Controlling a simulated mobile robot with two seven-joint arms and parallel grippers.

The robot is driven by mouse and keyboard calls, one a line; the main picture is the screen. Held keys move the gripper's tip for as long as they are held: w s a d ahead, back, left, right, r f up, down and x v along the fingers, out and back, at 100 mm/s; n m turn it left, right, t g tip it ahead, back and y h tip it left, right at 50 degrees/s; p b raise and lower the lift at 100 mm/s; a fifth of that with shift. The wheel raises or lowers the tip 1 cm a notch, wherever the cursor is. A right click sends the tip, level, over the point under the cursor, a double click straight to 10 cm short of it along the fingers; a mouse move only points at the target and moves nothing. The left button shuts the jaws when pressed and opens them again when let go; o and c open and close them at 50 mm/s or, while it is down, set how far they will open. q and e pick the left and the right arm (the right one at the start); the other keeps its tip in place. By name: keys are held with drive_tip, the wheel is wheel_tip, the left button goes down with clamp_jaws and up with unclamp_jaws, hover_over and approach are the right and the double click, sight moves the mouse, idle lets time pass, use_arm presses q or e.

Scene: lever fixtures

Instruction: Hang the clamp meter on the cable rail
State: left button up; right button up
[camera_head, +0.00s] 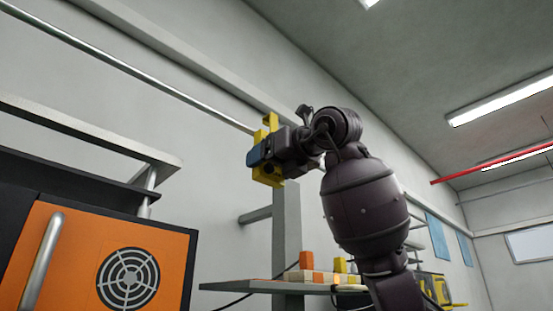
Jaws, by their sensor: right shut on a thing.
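The clamp meter (266,175) is a yellow body with a blue-grey face and a yellow hook-like jaw at its top, in the middle of the head view. My right gripper (276,147) is shut on it from the right and holds it up roughly upright. The cable rail (140,75) is a thin silver rod slanting down from the upper left. Its visible lower right end meets the meter's yellow top in the picture. I cannot tell whether they touch or the meter is in front. My left gripper is not in view.
An orange cabinet (75,260) with a round vent and a shelf frame (90,128) stand at the left. A grey post (286,225) rises below the meter. A workbench (240,286) with orange, white and yellow blocks (318,277) is behind my right arm.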

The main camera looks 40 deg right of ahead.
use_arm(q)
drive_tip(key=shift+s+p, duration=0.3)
use_arm(e)
drive_tip(key=w, duration=0.2)
drive_tip(key=w+f, duration=0.1)
drive_tip(key=w, duration=0.1)
drive_tip(key=shift+w+a, duration=0.2)
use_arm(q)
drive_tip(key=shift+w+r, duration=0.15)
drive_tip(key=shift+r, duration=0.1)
use_arm(e)
drive_tip(key=o, duration=1.1)
use_arm(q)
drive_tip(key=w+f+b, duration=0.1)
drive_tip(key=b, duration=0.1)
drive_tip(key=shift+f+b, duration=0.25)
drive_tip(key=shift+b, duration=0.05)
use_arm(e)
drive_tip(key=s, duration=1)
drive_tip(key=shift+s+d+r, duration=0.15)
drive_tip(key=shift+s+d, duration=0.25)
